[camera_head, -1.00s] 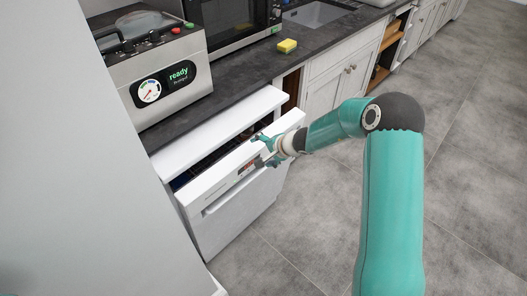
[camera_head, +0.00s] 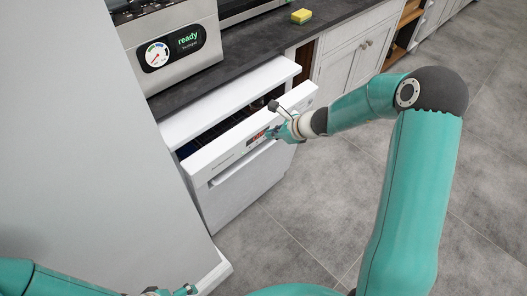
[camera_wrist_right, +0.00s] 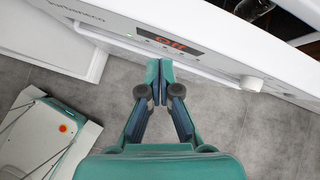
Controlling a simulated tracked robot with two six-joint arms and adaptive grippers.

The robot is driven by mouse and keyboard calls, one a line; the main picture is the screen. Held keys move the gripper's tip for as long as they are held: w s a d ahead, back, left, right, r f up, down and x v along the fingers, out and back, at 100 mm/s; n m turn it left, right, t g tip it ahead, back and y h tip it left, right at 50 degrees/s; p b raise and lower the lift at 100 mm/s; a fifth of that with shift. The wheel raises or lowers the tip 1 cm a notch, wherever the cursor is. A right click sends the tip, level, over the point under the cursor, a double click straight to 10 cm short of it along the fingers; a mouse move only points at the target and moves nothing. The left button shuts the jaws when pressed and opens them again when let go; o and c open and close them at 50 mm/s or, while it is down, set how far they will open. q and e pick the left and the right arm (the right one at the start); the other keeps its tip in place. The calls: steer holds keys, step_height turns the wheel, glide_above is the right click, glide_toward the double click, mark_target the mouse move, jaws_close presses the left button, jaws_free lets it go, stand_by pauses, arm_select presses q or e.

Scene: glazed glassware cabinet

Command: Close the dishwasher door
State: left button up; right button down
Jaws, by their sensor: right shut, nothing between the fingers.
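The white dishwasher door (camera_head: 240,190) stands slightly open and tilted out under the worktop, with a dark gap along its top edge. My right gripper (camera_head: 272,133) is at the door's upper front, beside the red display. In the right wrist view its fingers (camera_wrist_right: 158,77) are shut and empty, with the tips close to the door's control panel (camera_wrist_right: 210,45). I cannot tell whether they touch it. My left gripper (camera_head: 172,291) only partly shows at the bottom edge of the head view, away from the door; its jaws cannot be made out.
A dark worktop (camera_head: 262,52) runs above the dishwasher, with a steel appliance (camera_head: 190,62) and a yellow-green sponge (camera_head: 301,16) on it. A tall pale panel (camera_head: 80,120) stands on the left. The grey tiled floor (camera_head: 300,220) in front of the door is clear.

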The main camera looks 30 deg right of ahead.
steer(key=s+d+f+m+t+b, duration=0.25)
steer(key=s+f+m+b, duration=0.35)
steer(key=b, duration=1.2)
steer(key=w+a+f+b, duration=0.1)
steer(key=w+f, duration=0.2)
steer(key=w, duration=0.3)
steer(key=w+a+f+n, duration=0.1)
steer(key=w+f, duration=0.2)
steer(key=w, duration=0.2)
steer(key=shift+w+a+f+g+h+b, duration=0.35)
steer(key=shift+h+b, duration=0.05)
